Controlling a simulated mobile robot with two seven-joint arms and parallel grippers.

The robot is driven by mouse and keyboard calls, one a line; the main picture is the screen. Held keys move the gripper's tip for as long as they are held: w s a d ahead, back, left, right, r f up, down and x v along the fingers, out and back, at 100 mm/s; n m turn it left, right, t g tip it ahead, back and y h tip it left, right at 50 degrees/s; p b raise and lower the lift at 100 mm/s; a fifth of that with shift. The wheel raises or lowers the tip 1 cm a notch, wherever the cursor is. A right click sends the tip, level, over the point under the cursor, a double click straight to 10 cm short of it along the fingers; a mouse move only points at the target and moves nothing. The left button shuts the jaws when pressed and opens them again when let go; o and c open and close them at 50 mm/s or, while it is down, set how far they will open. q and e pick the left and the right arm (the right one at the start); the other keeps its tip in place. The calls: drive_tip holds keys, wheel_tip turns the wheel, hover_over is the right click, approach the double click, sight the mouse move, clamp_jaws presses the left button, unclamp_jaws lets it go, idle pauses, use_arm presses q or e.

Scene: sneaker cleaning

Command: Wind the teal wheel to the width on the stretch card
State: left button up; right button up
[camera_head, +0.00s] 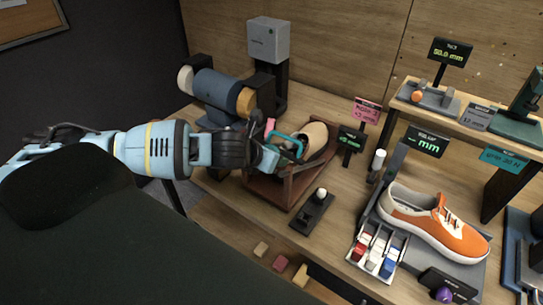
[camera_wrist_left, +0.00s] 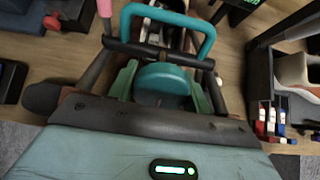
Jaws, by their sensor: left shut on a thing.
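My left gripper (camera_head: 262,158) reaches in from the left to the front of the brown wooden stretcher stand (camera_head: 284,191). In the left wrist view its green fingers (camera_wrist_left: 162,92) are shut on the teal wheel (camera_wrist_left: 163,78), one on each side. A teal loop handle (camera_wrist_left: 172,20) stands just beyond the wheel; it also shows in the head view (camera_head: 290,139). A beige shoe form (camera_head: 315,134) lies in the stand. A pink card (camera_head: 367,110) stands behind, its text too small to read. A small black display (camera_head: 351,140) beside the stand glows green, its number unclear. My right gripper is out of view.
A blue grinder (camera_head: 215,90) stands behind my gripper. An orange sneaker (camera_head: 437,222) sits on the right, behind a rack of red, white and blue pieces (camera_head: 377,250). A black base with a white knob (camera_head: 314,212) stands close in front of the stand.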

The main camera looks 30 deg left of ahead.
use_arm(q)
drive_tip(key=o, duration=0.9)
drive_tip(key=shift+v, duration=3.9)
